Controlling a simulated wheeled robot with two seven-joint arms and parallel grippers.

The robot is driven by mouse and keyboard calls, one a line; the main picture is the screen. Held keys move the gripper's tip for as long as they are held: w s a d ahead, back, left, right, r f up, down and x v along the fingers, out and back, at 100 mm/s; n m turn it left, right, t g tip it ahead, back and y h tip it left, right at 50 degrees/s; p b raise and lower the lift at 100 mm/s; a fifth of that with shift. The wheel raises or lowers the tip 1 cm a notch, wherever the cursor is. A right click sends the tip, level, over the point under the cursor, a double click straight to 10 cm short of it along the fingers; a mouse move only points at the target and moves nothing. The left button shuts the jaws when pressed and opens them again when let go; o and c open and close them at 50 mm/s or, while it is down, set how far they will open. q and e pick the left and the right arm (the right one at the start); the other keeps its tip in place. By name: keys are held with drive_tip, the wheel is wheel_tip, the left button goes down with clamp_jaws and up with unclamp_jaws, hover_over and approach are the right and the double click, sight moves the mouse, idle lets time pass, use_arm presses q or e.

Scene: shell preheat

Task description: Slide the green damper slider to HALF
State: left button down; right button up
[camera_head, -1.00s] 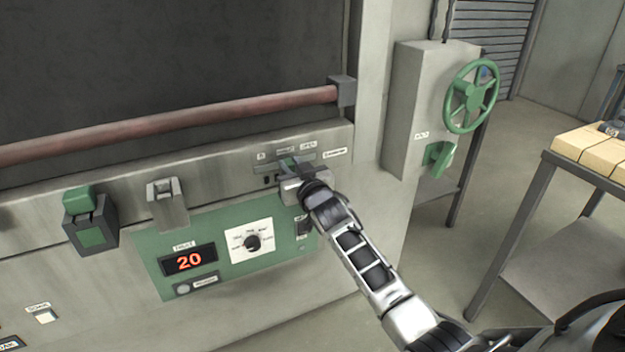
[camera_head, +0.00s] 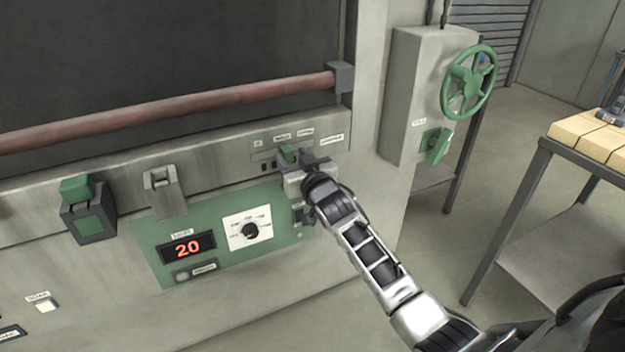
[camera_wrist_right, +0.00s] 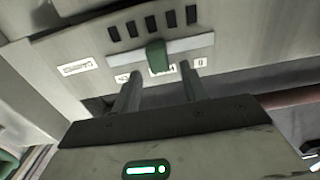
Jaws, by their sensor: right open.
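The green damper slider (camera_head: 287,153) sits in its pale slot on the oven front, below a row of small labels. In the right wrist view the green slider (camera_wrist_right: 156,55) stands right by the middle label (camera_wrist_right: 162,69), partly covering it; the "0" label (camera_wrist_right: 200,62) is to its right there. My right gripper (camera_head: 302,160) is at the slot. In the right wrist view my right gripper (camera_wrist_right: 160,72) is open, one finger to each side of the slider, with visible gaps. My left gripper is not in view.
A red-brown bar (camera_head: 170,108) runs across above the slot. Below is a green panel with a display reading 20 (camera_head: 187,249) and a dial (camera_head: 249,231). A green handwheel (camera_head: 468,82) is to the right. A table with tan blocks (camera_head: 590,135) stands far right.

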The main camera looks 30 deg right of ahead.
drive_tip(key=s, duration=1.3)
drive_tip(key=shift+s+a, duration=0.35)
drive_tip(key=s+a+f+n+g+y, duration=0.1)
drive_tip(key=s+a+f+g+y, duration=0.1)
drive_tip(key=s+a+f, duration=0.5)
drive_tip(key=s+a+f+n+g+y, duration=0.2)
drive_tip(key=s+a+f+g, duration=0.3)
drive_tip(key=s+f, duration=0.7)
drive_tip(key=shift+s+a+f+g, duration=0.35)
drive_tip(key=shift+s+a, duration=0.35)
drive_tip(key=shift+a, duration=0.2)
